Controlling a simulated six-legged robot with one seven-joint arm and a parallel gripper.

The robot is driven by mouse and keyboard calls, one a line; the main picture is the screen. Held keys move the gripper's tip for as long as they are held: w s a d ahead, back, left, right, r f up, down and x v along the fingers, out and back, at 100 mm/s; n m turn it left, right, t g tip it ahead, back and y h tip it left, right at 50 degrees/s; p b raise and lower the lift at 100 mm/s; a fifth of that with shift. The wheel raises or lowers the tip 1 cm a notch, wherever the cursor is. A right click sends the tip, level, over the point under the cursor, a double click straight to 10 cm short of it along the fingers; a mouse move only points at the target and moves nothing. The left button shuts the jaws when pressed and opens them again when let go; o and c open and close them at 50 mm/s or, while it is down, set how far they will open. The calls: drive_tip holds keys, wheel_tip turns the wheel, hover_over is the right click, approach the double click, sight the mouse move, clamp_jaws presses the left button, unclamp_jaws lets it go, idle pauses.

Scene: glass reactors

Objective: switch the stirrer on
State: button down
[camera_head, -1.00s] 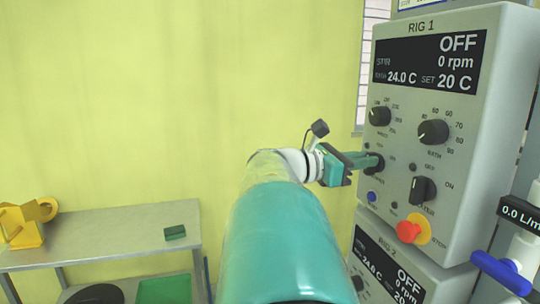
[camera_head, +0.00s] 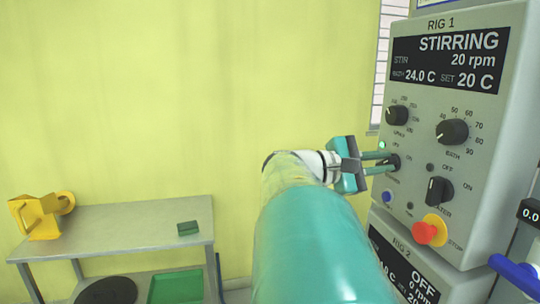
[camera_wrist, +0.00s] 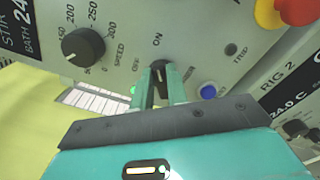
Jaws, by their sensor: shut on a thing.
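The RIG 1 control box (camera_head: 505,120) stands at the right in the head view. Its display (camera_head: 447,60) reads STIRRING, 20 rpm, bath 24.0 C, set 20 C. A green lamp (camera_head: 382,145) is lit above the stirrer switch (camera_head: 393,163), a black rotary knob; the lamp also shows in the wrist view (camera_wrist: 134,90). My gripper (camera_head: 383,162) is at this knob, and its teal fingers are shut on it. In the wrist view the fingers (camera_wrist: 162,84) lie on either side of the knob (camera_wrist: 161,70), which points near ON.
A speed knob (camera_head: 397,115), a bath knob (camera_head: 452,131), a heater switch (camera_head: 439,191), a blue button (camera_head: 388,196) and a red stop button (camera_head: 424,233) sit close by on the panel. RIG 2 (camera_head: 400,262) is below. A grey table (camera_head: 120,226) stands left.

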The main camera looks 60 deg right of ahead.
drive_tip(key=shift+f+m, duration=0.1)
drive_tip(key=shift+m, duration=0.6)
drive_tip(key=c, duration=1.4)
unclamp_jaws()
drive_tip(key=shift+w+a, duration=0.1)
drive_tip(key=shift+a, duration=0.05)
drive_tip(key=v, duration=1.3)
drive_tip(key=shift+w+a, duration=0.2)
